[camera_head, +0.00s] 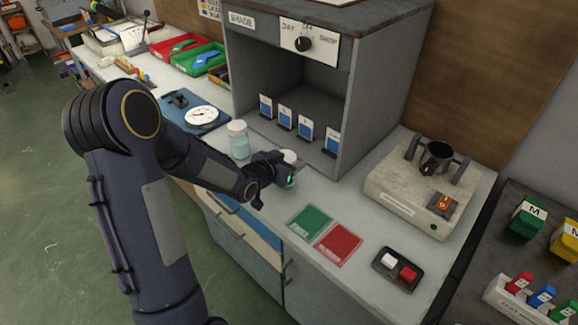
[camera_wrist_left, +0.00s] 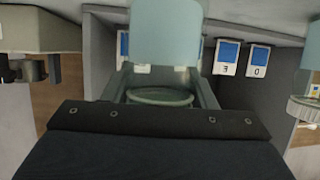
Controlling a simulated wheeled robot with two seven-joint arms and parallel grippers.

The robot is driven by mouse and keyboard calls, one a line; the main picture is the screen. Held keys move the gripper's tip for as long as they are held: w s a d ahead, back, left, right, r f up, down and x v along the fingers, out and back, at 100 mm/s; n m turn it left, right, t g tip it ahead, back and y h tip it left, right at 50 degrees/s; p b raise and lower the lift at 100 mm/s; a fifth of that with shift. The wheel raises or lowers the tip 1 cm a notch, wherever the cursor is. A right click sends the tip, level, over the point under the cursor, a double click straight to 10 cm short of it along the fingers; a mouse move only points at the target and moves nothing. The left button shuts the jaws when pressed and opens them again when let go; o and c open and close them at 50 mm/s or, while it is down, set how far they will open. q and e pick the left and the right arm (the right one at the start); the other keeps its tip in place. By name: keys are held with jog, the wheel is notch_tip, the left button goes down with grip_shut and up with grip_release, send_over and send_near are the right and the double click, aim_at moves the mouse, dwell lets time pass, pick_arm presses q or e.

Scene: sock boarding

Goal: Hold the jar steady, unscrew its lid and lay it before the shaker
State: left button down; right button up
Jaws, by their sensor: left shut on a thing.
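A jar with a pale top (camera_head: 288,157) stands before the grey shade booth, mostly hidden by my left gripper (camera_head: 284,176). In the left wrist view, which looks upside down, its pale blue-green body (camera_wrist_left: 165,32) shows beyond the fingers. A round rim (camera_wrist_left: 160,97) shows between the two fingers of my left gripper (camera_wrist_left: 160,90); I cannot tell whether it is the lid. My left gripper is shut on this jar. The shaker (camera_head: 410,190), a cream box with a dark clamp and cup, stands at the right. My right gripper is out of view.
A second jar with a white lid (camera_head: 238,141) stands left of the gripper. A green card (camera_head: 310,222) and red card (camera_head: 338,244) lie before the shaker, beside a two-button box (camera_head: 398,269). A dial scale (camera_head: 201,116) stands further left. Bare bench surrounds the cards.

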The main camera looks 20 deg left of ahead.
pick_arm(q)
jog(key=shift+f, duration=0.85)
jog(key=shift+f, duration=0.2)
jog(key=c, duration=0.6)
grip_release()
